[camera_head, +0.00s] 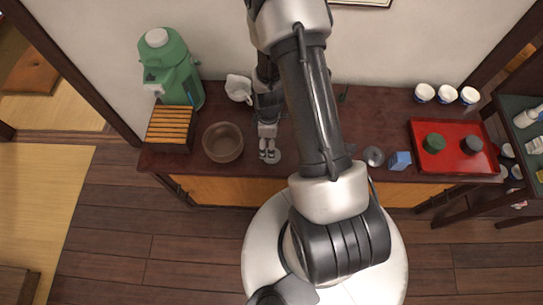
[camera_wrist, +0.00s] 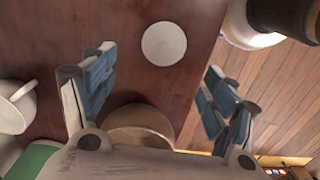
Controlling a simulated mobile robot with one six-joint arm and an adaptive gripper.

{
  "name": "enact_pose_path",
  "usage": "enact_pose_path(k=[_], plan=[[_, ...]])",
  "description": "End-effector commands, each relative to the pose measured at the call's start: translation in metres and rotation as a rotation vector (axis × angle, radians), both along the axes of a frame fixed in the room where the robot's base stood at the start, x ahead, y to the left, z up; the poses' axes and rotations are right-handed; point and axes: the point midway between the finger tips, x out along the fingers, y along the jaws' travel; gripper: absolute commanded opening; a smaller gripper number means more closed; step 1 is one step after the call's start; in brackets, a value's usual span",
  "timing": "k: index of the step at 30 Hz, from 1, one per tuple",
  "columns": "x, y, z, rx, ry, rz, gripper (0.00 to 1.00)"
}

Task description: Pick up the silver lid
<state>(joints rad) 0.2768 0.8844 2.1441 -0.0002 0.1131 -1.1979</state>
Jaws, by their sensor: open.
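A round silver piece that looks like the lid (camera_head: 374,156) lies on the dark red-brown cabinet top, right of my arm, near the front edge. It does not show in the wrist view. My gripper (camera_head: 267,153) is left of it, pointing down beside a flat pale grey disc (camera_head: 274,159) near the front edge. In the wrist view my gripper (camera_wrist: 156,72) is open, its fingers wide apart with nothing between them. The pale disc (camera_wrist: 164,43) lies beyond the fingertips there, apart from them.
A brown bowl (camera_head: 223,142) stands just left of my gripper, and a white pitcher (camera_head: 238,87) stands behind. A slatted box (camera_head: 171,128) and green dispenser (camera_head: 176,72) are farther left. A blue box (camera_head: 400,160) and red tray (camera_head: 437,164) stand right of the silver piece.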

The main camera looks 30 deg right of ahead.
Motion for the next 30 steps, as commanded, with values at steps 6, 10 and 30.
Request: enact_pose_path(k=[6, 10, 30], plan=[[0.0, 0.0, -0.022, 0.0, 0.0, -0.001, 0.79], [-0.001, 0.0, -0.028, 0.001, 0.001, -0.001, 0.79], [-0.007, -0.002, -0.074, 0.002, -0.001, 0.0, 0.73]])
